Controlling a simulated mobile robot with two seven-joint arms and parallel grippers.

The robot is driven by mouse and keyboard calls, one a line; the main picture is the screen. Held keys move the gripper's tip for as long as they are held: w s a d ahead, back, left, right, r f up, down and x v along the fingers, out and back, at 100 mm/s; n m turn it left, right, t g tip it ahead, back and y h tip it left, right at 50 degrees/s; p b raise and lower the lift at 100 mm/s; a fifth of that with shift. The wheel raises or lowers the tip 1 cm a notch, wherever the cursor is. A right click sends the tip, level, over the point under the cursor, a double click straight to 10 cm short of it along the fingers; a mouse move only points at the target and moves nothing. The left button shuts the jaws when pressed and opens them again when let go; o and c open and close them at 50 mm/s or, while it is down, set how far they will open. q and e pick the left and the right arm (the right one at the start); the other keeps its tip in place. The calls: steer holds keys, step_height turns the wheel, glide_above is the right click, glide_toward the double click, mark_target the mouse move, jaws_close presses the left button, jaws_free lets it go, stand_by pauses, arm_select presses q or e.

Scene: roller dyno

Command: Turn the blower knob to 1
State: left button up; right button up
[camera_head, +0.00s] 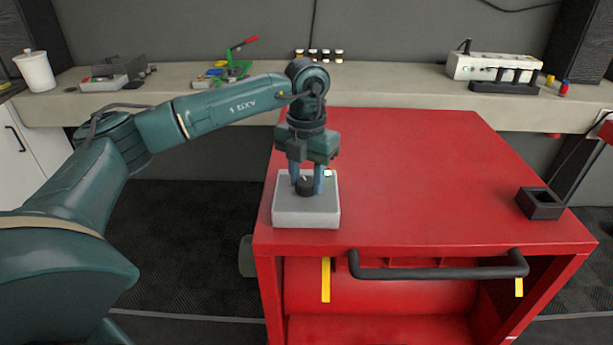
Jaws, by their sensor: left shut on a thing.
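The blower knob (305,187) is a small dark round knob on top of a light grey box (305,215). The box stands at the left front of the red cart top. My left gripper (306,180) points straight down over the box, with its blue fingers shut on the knob from both sides. A small light spot shows on the box top just right of the fingers. The knob's markings are too small to read and partly hidden by the gripper. My right gripper is not in view.
The red cart (420,165) has a mostly clear top, with a small black open box (540,203) at its right and a black handle (440,272) along its front. Behind it, a long bench (400,90) carries a white power strip (492,67), green-and-red tools and a white canister (36,72).

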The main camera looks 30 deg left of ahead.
arm_select(q)
steer(key=shift+r, duration=0.1)
stand_by(0.4)
steer(key=o, duration=1)
